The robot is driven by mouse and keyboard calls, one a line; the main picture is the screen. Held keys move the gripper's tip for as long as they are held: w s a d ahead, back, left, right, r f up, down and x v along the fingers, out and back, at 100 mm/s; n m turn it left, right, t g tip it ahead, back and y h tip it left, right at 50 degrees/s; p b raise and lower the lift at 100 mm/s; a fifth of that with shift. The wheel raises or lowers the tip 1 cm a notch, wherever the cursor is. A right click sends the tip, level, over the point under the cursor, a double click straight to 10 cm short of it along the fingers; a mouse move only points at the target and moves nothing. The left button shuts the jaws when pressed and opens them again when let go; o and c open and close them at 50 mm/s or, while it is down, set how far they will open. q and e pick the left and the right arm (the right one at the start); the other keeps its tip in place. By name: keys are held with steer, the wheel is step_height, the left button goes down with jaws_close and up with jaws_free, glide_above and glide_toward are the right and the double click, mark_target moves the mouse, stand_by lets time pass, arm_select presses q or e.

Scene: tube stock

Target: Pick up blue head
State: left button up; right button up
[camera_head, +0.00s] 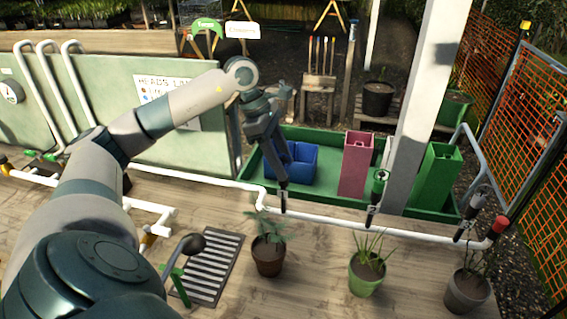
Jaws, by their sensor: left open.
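My left arm reaches in from the left, and its dark gripper (281,180) points down at the white pipe (330,217), in front of the blue bin (301,166). It is open, over the leftmost of several dark clips (283,202) on the pipe. I cannot make out a blue head there; the gripper covers that spot. A green round head (381,176) stands at the middle clip (372,213). A grey head (479,195) leans at the right clip (461,233). My right gripper is not in view.
A green tray (225,172) behind the pipe holds the blue bin, a pink bin (356,163) and a green bin (436,177). A white post (424,90) rises there. Potted plants (268,256) (367,273) (467,290) stand in front, with a grate (213,270) left.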

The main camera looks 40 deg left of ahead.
arm_select(q)
steer(key=shift+w+d+f, duration=0.1)
steer(key=shift+d+f, duration=0.05)
steer(key=shift+f, duration=0.25)
jaws_close()
stand_by(0.4)
